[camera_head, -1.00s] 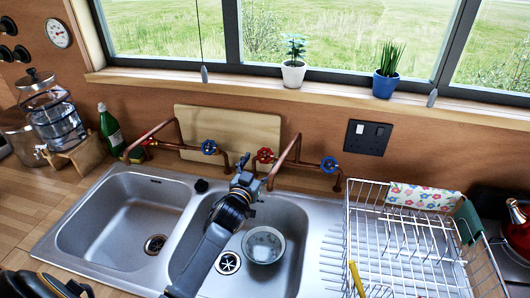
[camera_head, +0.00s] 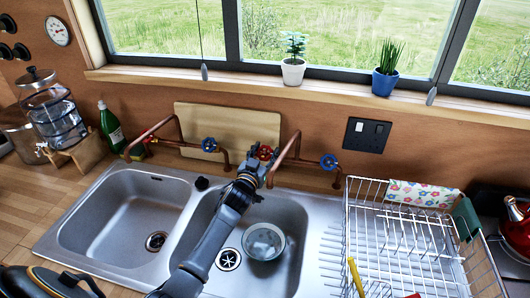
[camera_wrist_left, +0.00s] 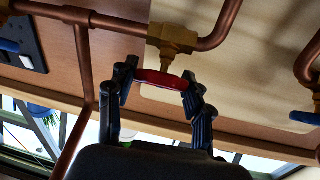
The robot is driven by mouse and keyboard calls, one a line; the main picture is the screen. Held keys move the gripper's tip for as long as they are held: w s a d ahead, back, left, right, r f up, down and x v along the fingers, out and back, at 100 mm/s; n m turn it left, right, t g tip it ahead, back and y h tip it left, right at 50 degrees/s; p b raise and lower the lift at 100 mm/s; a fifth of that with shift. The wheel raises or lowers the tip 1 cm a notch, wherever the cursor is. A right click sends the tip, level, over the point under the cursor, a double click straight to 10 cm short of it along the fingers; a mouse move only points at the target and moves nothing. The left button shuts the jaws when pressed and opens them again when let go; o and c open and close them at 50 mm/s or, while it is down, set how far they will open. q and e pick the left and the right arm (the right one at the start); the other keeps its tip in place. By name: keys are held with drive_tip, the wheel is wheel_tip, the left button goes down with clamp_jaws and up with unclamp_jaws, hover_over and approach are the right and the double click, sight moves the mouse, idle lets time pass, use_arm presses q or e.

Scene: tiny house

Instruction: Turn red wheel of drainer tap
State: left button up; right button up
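The red wheel (camera_head: 265,153) sits on the right copper tap (camera_head: 288,150) behind the sink. My left gripper (camera_head: 258,162) reaches up over the right basin to this wheel and partly covers it. In the left wrist view, the red wheel (camera_wrist_left: 162,79) lies between the two fingertips (camera_wrist_left: 160,74), one at each end of it. The fingertips are at or very near its rim; I cannot tell whether they press on it. The wheel's brass valve (camera_wrist_left: 173,40) is just beyond. My right gripper is not in view.
Blue wheels stand on the left tap (camera_head: 209,145) and right of the red one (camera_head: 329,162). A bowl (camera_head: 263,241) lies in the right basin. A wire dish rack (camera_head: 345,215) stands at right. A wooden board (camera_head: 235,122) leans behind the taps.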

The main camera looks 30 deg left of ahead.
use_arm(q)
drive_tip(key=shift+f+n+y+b, duration=0.1)
drive_tip(key=shift+n+y+b, duration=0.55)
drive_tip(key=shift+b, duration=0.3)
drive_tip(key=shift+n+y+b, duration=0.45)
drive_tip(key=shift+n+y, duration=0.2)
drive_tip(key=o, duration=1.2)
drive_tip(key=shift+s, duration=0.2)
drive_tip(key=v, duration=1.1)
drive_tip(key=shift+s+r, duration=0.3)
